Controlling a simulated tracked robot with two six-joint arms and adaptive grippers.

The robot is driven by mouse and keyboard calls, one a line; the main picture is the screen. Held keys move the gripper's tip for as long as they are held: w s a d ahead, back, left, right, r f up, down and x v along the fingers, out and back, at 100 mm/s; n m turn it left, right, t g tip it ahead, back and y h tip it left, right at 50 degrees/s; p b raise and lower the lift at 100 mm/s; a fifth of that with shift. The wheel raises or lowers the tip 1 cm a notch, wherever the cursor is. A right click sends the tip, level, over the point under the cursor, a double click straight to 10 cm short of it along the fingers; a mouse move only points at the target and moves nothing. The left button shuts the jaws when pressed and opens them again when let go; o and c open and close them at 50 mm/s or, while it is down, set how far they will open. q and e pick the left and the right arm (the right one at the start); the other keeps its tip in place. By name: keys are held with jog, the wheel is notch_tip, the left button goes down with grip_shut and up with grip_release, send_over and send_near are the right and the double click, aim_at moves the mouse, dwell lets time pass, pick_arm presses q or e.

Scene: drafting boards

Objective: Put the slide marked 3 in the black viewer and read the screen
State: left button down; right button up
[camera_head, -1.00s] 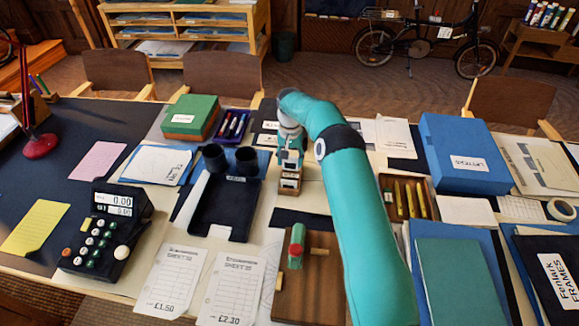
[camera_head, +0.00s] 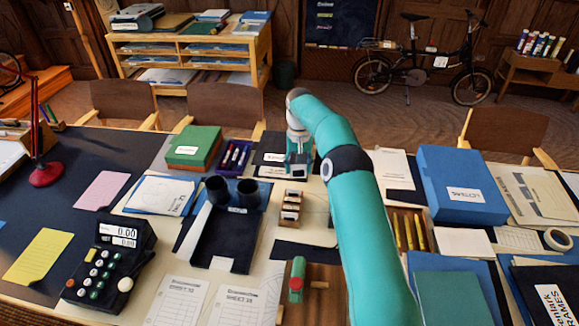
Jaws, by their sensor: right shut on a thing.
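The black viewer (camera_head: 220,240) lies left of centre, with two dark round eyepieces standing at its far end. To its right is a small wooden rack (camera_head: 290,209) with several pale-marked slots or slides; their numbers are too small to read. My right gripper (camera_head: 298,170) is beyond the rack and raised clear of it, in front of a dark labelled item. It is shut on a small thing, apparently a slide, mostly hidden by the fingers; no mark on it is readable. My left gripper is not in view.
A keypad machine (camera_head: 108,262) with displays reading 0.00 stands at the left. A wooden board with a red and green block (camera_head: 297,278) lies in front of the rack. A blue box (camera_head: 462,185) stands right of my right arm, a green box (camera_head: 194,147) behind the viewer.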

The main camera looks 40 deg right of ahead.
jog(key=shift+s+d+f+m+b, duration=0.35)
jog(key=shift+s+d+f+b, duration=0.5)
jog(key=shift+s+d+f, duration=0.85)
jog(key=shift+s+d+f+m+b, duration=0.4)
jog(key=shift+s+d+f+b, duration=0.55)
jog(key=shift+s+d, duration=1.4)
jog(key=shift+s+d+f+m+b, duration=0.35)
jog(key=shift+s+d+f+b, duration=0.4)
jog(key=shift+s+d+f, duration=1)
jog(key=shift+s+d+f+b, duration=0.1)
jog(key=shift+d+f+b, duration=0.05)
jog(key=shift+f+b, duration=0.2)
jog(key=shift+s+d+f+b, duration=0.1)
jog(key=shift+f+b, duration=0.1)
jog(key=shift+f, duration=0.15)
jog(key=o, duration=0.8)
jog(key=shift+o, duration=0.2)
jog(key=shift+r, duration=0.1)
notch_tip(320, 180, up, 12)
